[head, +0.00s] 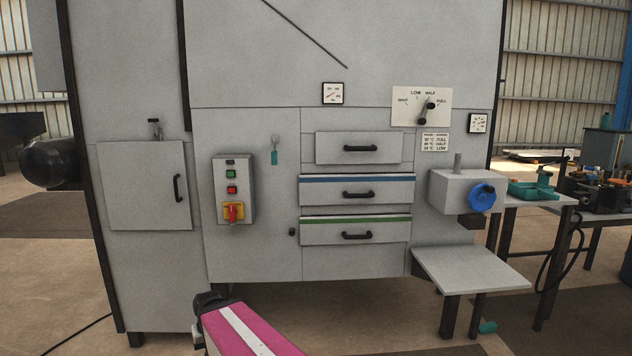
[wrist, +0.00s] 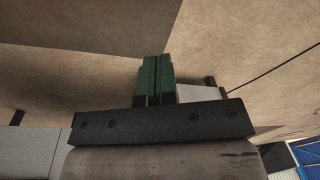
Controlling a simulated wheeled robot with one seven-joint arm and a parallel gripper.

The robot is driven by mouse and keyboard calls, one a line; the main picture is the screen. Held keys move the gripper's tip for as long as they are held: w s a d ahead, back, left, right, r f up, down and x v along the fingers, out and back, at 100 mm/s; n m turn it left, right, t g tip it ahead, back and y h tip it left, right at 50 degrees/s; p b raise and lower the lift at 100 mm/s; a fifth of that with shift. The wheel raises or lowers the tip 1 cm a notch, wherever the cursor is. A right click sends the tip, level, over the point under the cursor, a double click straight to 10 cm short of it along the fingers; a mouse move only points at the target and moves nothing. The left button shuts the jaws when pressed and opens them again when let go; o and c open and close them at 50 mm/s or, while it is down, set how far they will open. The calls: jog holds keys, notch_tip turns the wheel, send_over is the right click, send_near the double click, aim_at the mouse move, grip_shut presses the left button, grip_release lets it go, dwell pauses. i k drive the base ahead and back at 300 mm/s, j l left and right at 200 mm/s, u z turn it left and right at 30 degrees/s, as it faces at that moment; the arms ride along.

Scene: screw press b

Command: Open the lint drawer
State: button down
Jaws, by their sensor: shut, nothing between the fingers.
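Three drawer fronts are stacked in the grey machine in the head view, each with a black bar handle. The top one is a plain grey drawer (head: 333,148), the middle is a blue-striped drawer (head: 325,194), and the lowest is a green-striped drawer (head: 325,233). I see no readable label saying which is the lint drawer. All three fronts look pushed in. My gripper (wrist: 157,72) shows in the wrist view with its green fingers together and empty, over brown floor. It touches no drawer there. The gripper is not visible in the head view.
A switch box (head: 233,188) and a small handled door (head: 145,186) are left of the drawers. A box with a blue handwheel (head: 482,198) and a low grey shelf (head: 470,270) jut out at right. A workbench (head: 550,198) stands farther right. Floor before the drawers looks clear.

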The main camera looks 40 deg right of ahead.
aim_at(369, 147)
jog(key=i+l+z, duration=0.1)
jog(key=z, duration=0.8)
jog(key=k+l+z, duration=0.1)
jog(key=z, duration=0.55)
jog(key=i+j+z, duration=0.1)
jog(key=i, duration=0.25)
